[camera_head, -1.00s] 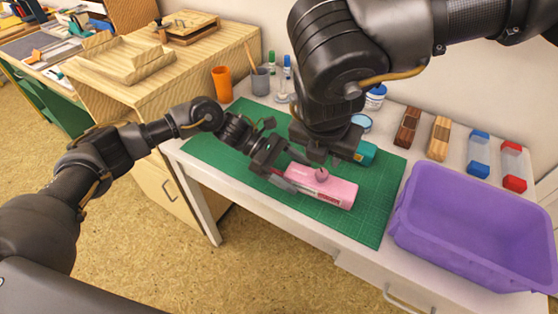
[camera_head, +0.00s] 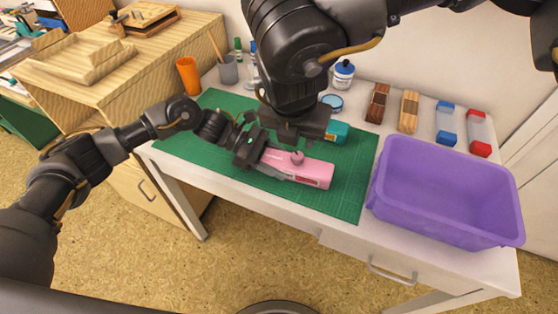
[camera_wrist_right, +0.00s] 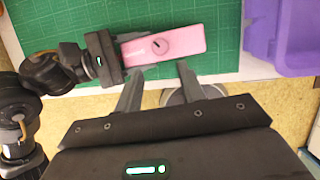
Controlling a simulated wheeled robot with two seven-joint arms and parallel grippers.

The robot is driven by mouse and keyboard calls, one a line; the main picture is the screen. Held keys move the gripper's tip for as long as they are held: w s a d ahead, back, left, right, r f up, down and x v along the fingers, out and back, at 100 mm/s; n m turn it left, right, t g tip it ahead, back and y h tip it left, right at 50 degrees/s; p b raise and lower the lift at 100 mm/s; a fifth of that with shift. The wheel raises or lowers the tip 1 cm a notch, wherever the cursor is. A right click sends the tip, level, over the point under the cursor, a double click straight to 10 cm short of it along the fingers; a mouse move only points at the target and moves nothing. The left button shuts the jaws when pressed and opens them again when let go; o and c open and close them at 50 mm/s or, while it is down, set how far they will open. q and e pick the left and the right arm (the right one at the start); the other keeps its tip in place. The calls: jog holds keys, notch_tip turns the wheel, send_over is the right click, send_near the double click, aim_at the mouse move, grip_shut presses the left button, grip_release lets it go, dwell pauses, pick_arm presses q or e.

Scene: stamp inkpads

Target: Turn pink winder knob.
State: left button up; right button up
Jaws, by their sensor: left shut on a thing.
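The pink winder (camera_head: 315,174) lies on the green cutting mat with its round knob (camera_head: 298,157) on top. The right wrist view shows the pink winder (camera_wrist_right: 187,40) and its knob (camera_wrist_right: 159,46), which bears a dark mark. My left gripper (camera_head: 262,158) is shut on the winder's left end; it also shows in the right wrist view (camera_wrist_right: 116,52). My right gripper (camera_wrist_right: 161,70) is open and empty, its fingers apart, the knob beyond the gap between their tips. In the head view my right gripper hangs just behind and above the knob, its fingertips mostly hidden.
A teal object (camera_head: 337,132) sits behind the winder, partly hidden by my right gripper. A purple bin (camera_head: 447,222) stands at the right. An orange cup (camera_head: 188,76), bottles and blocks line the back. The mat (camera_head: 345,205) in front is clear.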

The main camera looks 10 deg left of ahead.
jog(key=shift+o, duration=0.8)
jog(key=shift+w+d, duration=0.15)
jog(key=shift+w, duration=0.15)
notch_tip(320, 180, up, 3)
jog(key=n+g, duration=0.4)
jog(key=n, duration=2.1)
send_over(297, 155)
jog(key=n, duration=0.5)
jog(key=shift+f+y, duration=0.15)
jog(key=shift+y, duration=0.15)
jog(key=shift+f, duration=0.1)
notch_tip(297, 155, down, 12)
jog(key=shift+r, duration=0.1)
jog(key=shift+c, duration=0.4)
